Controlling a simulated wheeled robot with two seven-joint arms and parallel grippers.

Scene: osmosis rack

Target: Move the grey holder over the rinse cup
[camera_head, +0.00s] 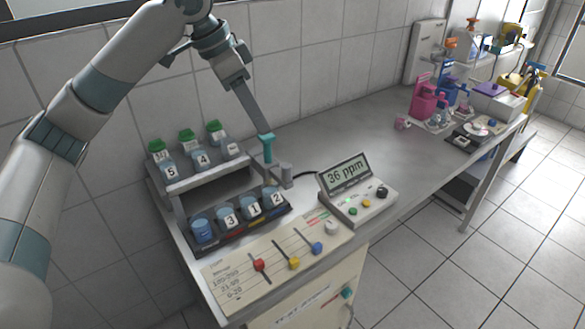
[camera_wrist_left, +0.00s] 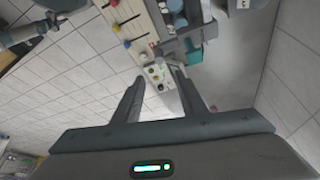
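The grey holder (camera_head: 285,176) stands at the right end of the cup tray, with a teal handle (camera_head: 268,148) beside it. In the left wrist view the holder (camera_wrist_left: 172,46) lies beyond the fingertips, with the teal part (camera_wrist_left: 195,57) next to it. Contact with the handle cannot be told. Cups marked 3, 1 and 2 (camera_head: 254,209) and a blue cup (camera_head: 203,231) stand in the tray; which is the rinse cup cannot be read. My right gripper is not seen.
A shelf (camera_head: 205,173) with numbered cups and green-capped bottles stands behind the tray. A meter (camera_head: 357,188) reading 36 ppm stands to the right. A slider panel (camera_head: 275,262) lies in front. The bench (camera_head: 340,139) behind the meter is clear; cleaning goods stand farther right.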

